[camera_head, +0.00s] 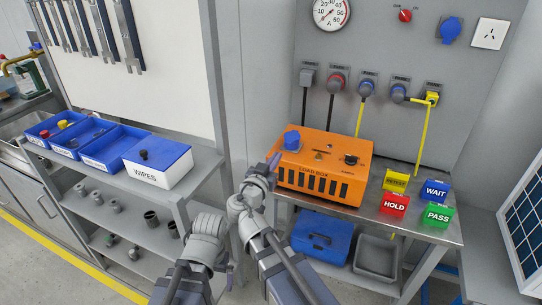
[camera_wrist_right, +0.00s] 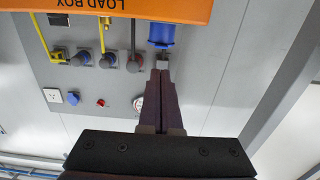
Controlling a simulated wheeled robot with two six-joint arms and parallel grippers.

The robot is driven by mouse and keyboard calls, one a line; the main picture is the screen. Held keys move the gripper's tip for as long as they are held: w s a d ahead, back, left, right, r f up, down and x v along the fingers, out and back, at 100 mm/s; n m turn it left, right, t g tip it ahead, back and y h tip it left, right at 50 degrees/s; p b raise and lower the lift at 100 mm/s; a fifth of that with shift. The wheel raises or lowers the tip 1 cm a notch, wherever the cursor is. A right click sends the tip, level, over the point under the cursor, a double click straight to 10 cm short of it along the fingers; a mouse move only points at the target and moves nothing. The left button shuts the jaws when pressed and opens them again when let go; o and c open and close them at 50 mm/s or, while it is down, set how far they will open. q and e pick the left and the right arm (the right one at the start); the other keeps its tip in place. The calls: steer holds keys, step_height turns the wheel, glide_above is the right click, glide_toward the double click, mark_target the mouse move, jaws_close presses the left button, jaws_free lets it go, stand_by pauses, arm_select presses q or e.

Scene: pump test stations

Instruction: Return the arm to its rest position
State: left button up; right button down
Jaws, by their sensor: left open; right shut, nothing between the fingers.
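My right gripper (camera_head: 273,162) is shut and empty, beside the left end of the orange load box (camera_head: 322,180). In the right wrist view its fingers (camera_wrist_right: 162,72) are pressed together, with their tips close to a blue connector (camera_wrist_right: 161,33) on the load box (camera_wrist_right: 150,8); I cannot tell whether they touch. The blue connector also shows in the head view (camera_head: 291,140), on the box's top left. My left gripper (camera_head: 229,276) is open and low, in front of the shelf unit; its fingers are mostly hidden by the wrist.
The load box stands on a metal bench with HOLD (camera_head: 394,204), WAIT (camera_head: 436,190), PASS (camera_head: 438,215) and yellow (camera_head: 396,180) blocks at right. Below are a blue case (camera_head: 321,238) and grey bin (camera_head: 376,257). A WIPES box (camera_head: 158,165) and blue bins stand left.

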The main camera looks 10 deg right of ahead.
steer(key=s+f+n+g+y+p, duration=0.3)
steer(key=s+f+g+p, duration=0.3)
steer(key=s+f+g, duration=0.25)
steer(key=s+a+f+n+g+y+p, duration=0.2)
steer(key=s+a+n+g+y+p, duration=0.2)
steer(key=s+a, duration=0.6)
steer(key=s+n+g+y, duration=0.1)
steer(key=s+n+g, duration=0.1)
steer(key=s+n, duration=0.1)
steer(key=shift+s+f+n+y, duration=0.25)
steer(key=shift+s+n+y, duration=0.05)
steer(key=shift+s, duration=0.3)
steer(key=shift+a, duration=0.1)
stand_by(0.6)
